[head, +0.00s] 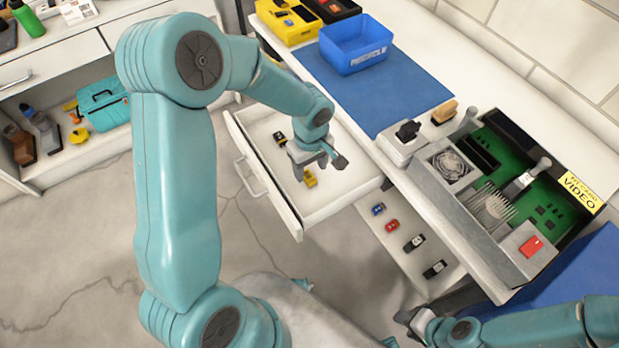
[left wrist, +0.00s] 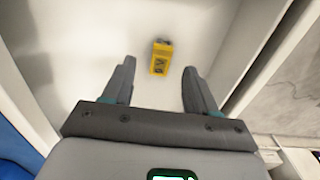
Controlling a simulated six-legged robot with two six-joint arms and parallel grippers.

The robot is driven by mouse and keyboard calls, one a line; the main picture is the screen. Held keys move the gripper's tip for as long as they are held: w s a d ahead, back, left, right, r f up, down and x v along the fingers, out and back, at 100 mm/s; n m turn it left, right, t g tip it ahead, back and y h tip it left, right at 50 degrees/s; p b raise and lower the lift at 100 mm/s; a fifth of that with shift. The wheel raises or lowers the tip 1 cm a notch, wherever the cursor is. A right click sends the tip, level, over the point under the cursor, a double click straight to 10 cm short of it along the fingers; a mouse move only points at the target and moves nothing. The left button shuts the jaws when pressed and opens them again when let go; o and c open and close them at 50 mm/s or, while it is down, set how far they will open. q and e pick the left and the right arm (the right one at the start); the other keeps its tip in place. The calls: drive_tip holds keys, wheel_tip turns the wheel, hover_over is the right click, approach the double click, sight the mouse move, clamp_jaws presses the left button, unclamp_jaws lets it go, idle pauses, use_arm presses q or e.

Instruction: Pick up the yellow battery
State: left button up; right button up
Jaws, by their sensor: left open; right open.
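The yellow battery (head: 310,178) lies on the white floor of the open drawer (head: 260,150), close to my left gripper. In the left wrist view the yellow battery (left wrist: 160,62) shows ahead, between the lines of the two fingers and apart from them. My left gripper (head: 318,166) is open and empty, pointing down into the drawer; its fingers also show in the left wrist view (left wrist: 158,72). My right gripper (head: 400,328) is open at the bottom of the head view, below the shelf edge and far from the battery.
A small dark item (head: 280,137) lies further back in the drawer. A lower shelf (head: 375,226) holds several small batteries or blocks. A blue recycle bin (head: 355,45) stands on a blue mat (head: 400,95). A graphics card (head: 450,165) lies on the worktop at right.

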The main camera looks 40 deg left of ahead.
sight(310, 179)
use_arm(q)
wheel_tip(310, 179, down, 4)
drive_tip(key=shift+s, duration=0.1)
clamp_jaws()
drive_tip(key=shift+r, duration=0.15)
